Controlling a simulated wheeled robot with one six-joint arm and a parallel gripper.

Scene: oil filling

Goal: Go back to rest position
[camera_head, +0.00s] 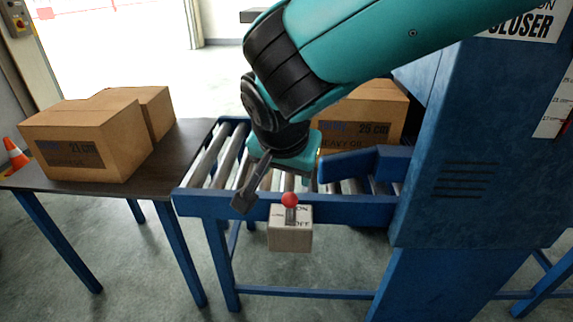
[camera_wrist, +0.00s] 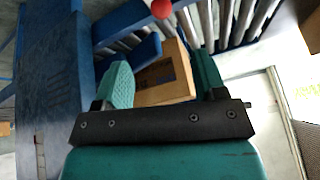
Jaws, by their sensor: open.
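My gripper (camera_head: 279,188) hangs from the teal arm over the front edge of the roller conveyor, near a grey switch box (camera_head: 290,236) with a red-knobbed lever (camera_head: 290,200). The box is marked ON and OFF. In the wrist view my gripper (camera_wrist: 160,80) has its two fingers spread apart with nothing held between them. The red knob (camera_wrist: 161,8) shows beyond the fingers at the top of that view. In the head view the gripper is close to the lever; I cannot tell whether they touch.
A cardboard box (camera_head: 362,125) sits on the roller conveyor (camera_head: 222,160), partly behind my arm. It also shows in the wrist view (camera_wrist: 168,75). A blue machine (camera_head: 470,150) stands at the right. Several boxes (camera_head: 88,140) are on the dark table (camera_head: 185,150) at left. An orange cone (camera_head: 14,154) stands behind.

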